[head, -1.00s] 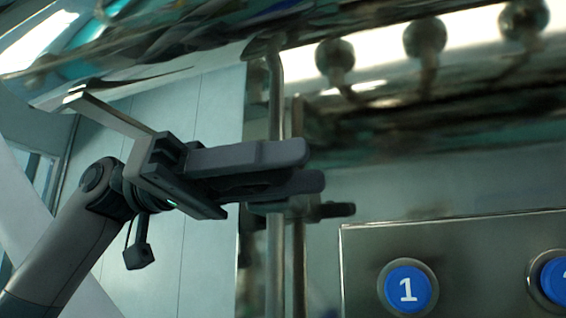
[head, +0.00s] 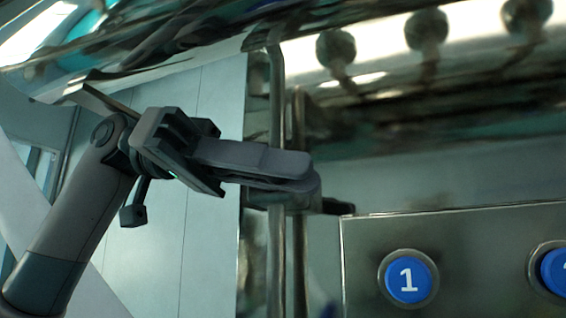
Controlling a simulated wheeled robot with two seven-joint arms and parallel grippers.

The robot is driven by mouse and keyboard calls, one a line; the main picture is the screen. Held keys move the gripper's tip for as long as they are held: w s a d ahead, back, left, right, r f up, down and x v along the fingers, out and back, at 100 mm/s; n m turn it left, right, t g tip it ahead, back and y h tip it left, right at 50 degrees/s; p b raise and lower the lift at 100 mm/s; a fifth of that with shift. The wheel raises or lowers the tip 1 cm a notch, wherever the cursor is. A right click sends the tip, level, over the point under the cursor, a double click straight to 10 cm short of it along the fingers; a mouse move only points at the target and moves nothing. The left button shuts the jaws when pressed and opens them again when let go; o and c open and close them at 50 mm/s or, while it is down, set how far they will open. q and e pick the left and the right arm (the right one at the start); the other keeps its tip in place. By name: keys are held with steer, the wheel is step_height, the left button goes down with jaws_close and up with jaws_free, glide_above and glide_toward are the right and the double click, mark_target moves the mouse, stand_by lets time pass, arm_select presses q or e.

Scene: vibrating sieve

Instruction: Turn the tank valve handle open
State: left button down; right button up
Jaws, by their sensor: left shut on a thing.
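My left gripper (head: 305,178) comes in from the left with its two dark fingers lying almost together in front of the vertical metal pipe. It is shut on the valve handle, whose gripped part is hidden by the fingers. A short dark piece of the tank valve (head: 338,207) sticks out to the right, just below and beyond the fingertips. The valve body (head: 283,198) on the pipe is mostly covered by the fingers. The handle's exact angle cannot be told. My right gripper is not in view.
The thin vertical pipe (head: 276,100) runs down from the shiny tank (head: 150,55) overhead. A metal control panel (head: 460,250) with blue button 1 (head: 408,279) and another blue button stands close at the lower right. Several round metal knobs line the upper right.

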arm_select(q)
steer(key=shift+a+f+y, duration=0.1)
steer(key=shift+f+y, duration=0.1)
steer(key=shift+y, duration=0.4)
steer(key=c, duration=1.6)
jaws_free()
steer(key=shift+c, duration=0.2)
steer(key=shift+b+v, duration=0.4)
steer(key=shift+v, duration=0.4)
steer(key=w+a+r+b, duration=0.1)
steer(key=w+a+b, duration=0.3)
steer(key=a, duration=1)
steer(key=shift+w+a, duration=0.2)
steer(key=shift+w, duration=0.15)
